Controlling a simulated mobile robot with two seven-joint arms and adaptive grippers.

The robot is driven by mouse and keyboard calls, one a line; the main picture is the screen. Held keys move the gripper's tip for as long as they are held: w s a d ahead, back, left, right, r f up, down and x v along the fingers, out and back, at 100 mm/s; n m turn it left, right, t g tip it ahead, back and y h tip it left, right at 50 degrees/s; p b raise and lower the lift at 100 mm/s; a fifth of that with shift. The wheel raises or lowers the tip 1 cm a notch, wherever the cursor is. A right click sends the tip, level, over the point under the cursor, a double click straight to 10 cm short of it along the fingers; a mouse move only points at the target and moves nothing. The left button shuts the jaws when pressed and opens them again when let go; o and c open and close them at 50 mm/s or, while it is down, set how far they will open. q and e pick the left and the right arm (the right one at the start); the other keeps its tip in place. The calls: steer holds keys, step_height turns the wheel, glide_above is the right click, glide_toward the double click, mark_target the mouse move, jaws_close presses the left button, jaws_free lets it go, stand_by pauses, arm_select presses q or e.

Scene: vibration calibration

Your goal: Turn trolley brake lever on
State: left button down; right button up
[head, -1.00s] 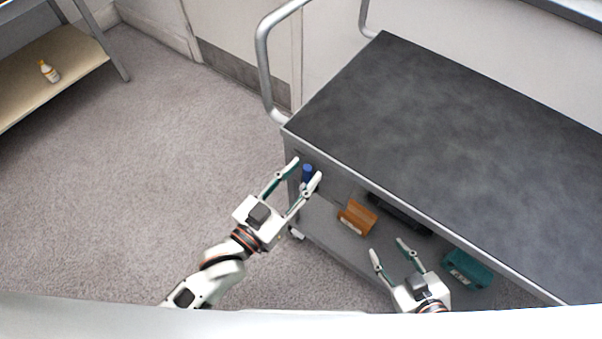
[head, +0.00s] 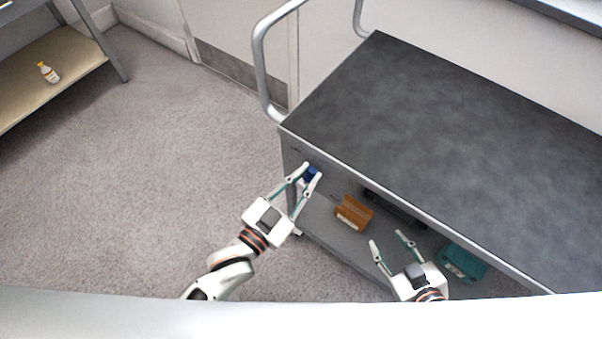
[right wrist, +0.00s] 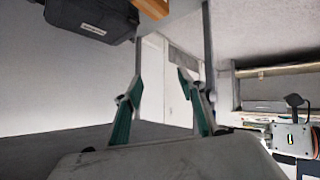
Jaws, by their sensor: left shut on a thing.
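The trolley (head: 440,130) has a dark grey top and fills the right half of the head view. A small blue part (head: 311,174), seemingly the brake lever, sits under the top's front edge near the left corner. My left gripper (head: 312,171) is shut on this blue part, with a finger on either side; the fingers hide some of it. My right gripper (head: 386,239) is open and empty in front of the trolley's lower shelf. Its two fingers stand apart in the right wrist view (right wrist: 160,95).
On the lower shelf are an orange-brown holder (head: 353,214), a black case (head: 395,208) and a teal box (head: 462,263). A bent metal handle (head: 262,65) rises at the trolley's left end. A shelf with a bottle (head: 48,73) stands far left. The floor between is clear.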

mark_target(336, 189)
arm_select(q)
steer(key=shift+s+d+f+m, duration=0.1)
steer(key=shift+s+d+m, duration=0.45)
steer(key=shift+m, duration=0.45)
steer(key=d+f+m, duration=0.1)
steer(key=s+d+f+m, duration=0.1)
steer(key=m, duration=0.1)
steer(key=shift+s+d, duration=0.15)
steer(key=shift+s, duration=0.05)
steer(key=shift+s+d+f+m, duration=0.35)
steer(key=shift+f+m, duration=0.15)
steer(key=shift+m, duration=0.4)
steer(key=shift+s+d+f+m+b, duration=0.2)
steer(key=shift+d+f+m+b, duration=0.3)
steer(key=shift+m, duration=0.5)
steer(key=shift+f, duration=0.15)
arm_select(e)
steer(key=shift+s+a+f, duration=0.15)
steer(key=shift+a+f, duration=0.1)
arm_select(q)
steer(key=shift+m, duration=0.3)
steer(key=c, duration=1.9)
jaws_free()
arm_select(e)
steer(key=shift+f, duration=0.1)
arm_select(q)
steer(key=shift+s+a+f, duration=0.1)
steer(key=shift+s+a, duration=0.05)
steer(key=shift+v, duration=3.6)
